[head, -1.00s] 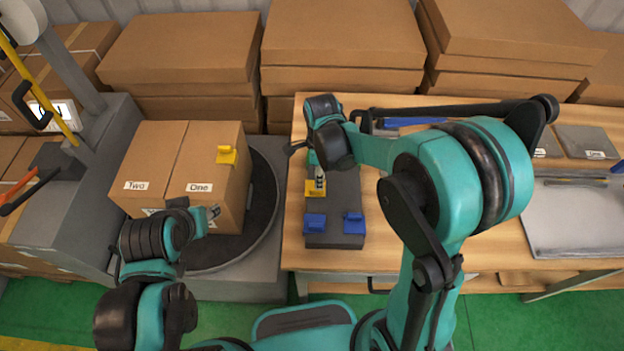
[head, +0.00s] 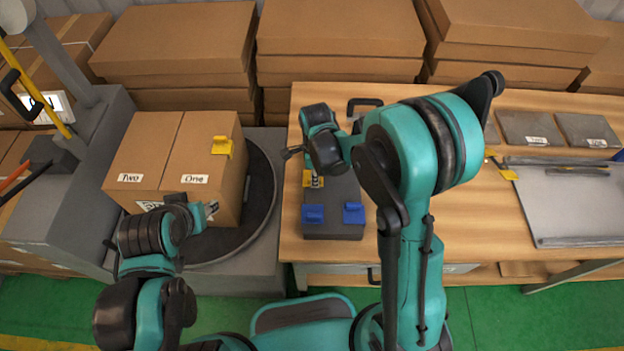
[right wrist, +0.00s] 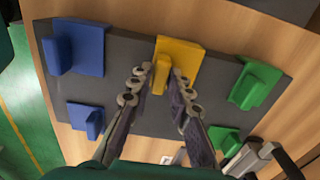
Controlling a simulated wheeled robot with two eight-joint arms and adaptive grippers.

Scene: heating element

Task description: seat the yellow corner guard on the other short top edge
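The box (head: 206,165) on the turntable has a yellow corner guard (head: 221,146) on its right short top edge. The left short top edge of its top face (head: 140,150) looks bare. Another yellow corner guard (head: 306,178) lies on the dark board on the table; it also shows in the right wrist view (right wrist: 182,52). My right gripper (right wrist: 161,72) is over this guard, its fingers apart on either side of the raised tab. A grip on the tab is not clear. My left gripper (head: 212,209) is by the box's front right; its fingers are too small to judge.
The dark board (head: 335,231) also holds blue guards (head: 313,213) and, in the right wrist view, green guards (right wrist: 253,84). Grey plates (head: 530,128) and a pale tray (head: 580,210) lie to the right. Stacked cartons (head: 340,30) stand behind. The turntable (head: 262,190) surrounds the box.

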